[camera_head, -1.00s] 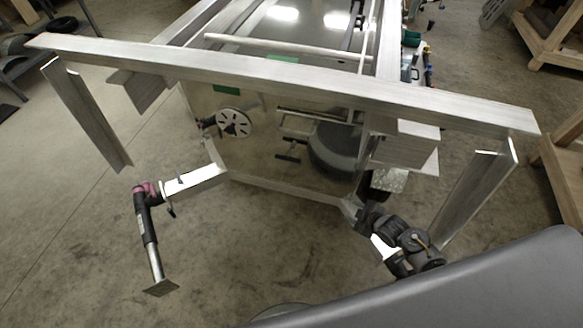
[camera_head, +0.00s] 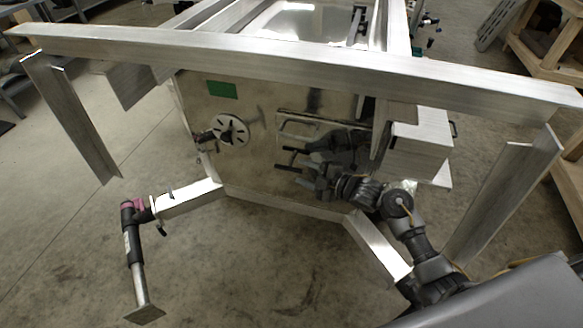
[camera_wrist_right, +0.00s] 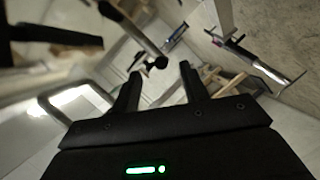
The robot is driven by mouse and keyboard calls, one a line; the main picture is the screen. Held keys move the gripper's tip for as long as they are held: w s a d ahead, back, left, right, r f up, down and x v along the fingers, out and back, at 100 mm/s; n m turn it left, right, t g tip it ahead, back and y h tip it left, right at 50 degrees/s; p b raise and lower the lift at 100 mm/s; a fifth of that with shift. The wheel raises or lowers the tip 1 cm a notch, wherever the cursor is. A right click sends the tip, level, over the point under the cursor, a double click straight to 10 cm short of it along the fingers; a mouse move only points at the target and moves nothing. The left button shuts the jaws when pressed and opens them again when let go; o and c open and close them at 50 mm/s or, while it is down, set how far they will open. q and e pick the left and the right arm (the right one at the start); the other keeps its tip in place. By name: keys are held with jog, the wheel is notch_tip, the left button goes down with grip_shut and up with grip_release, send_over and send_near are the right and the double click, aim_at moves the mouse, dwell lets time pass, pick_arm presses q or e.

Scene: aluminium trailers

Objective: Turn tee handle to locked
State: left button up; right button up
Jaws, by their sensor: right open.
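The dark tee handle (camera_head: 282,166) is on the shiny metal front panel of the trailer, in the middle of the head view. Its crossbar looks roughly level there. My right gripper (camera_head: 294,168) is open at the panel, with its fingers pointing left close around the handle; I cannot tell whether they touch it. In the right wrist view, the open fingers (camera_wrist_right: 161,70) have nothing clearly between them. A dark rod with a round end (camera_wrist_right: 158,62) shows just beyond the fingertips. My left gripper is not in view.
A long aluminium beam (camera_head: 300,62) crosses above the panel. A box section (camera_head: 415,150) juts out above my right arm. A round slotted plate (camera_head: 232,130) is left of the handle. A jack (camera_head: 132,250) stands at lower left. The floor in front is clear.

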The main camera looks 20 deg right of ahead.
aim_at(298, 171)
jog(key=shift+x, duration=2.7)
jog(key=c, duration=0.9)
jog(key=shift+f, duration=0.1)
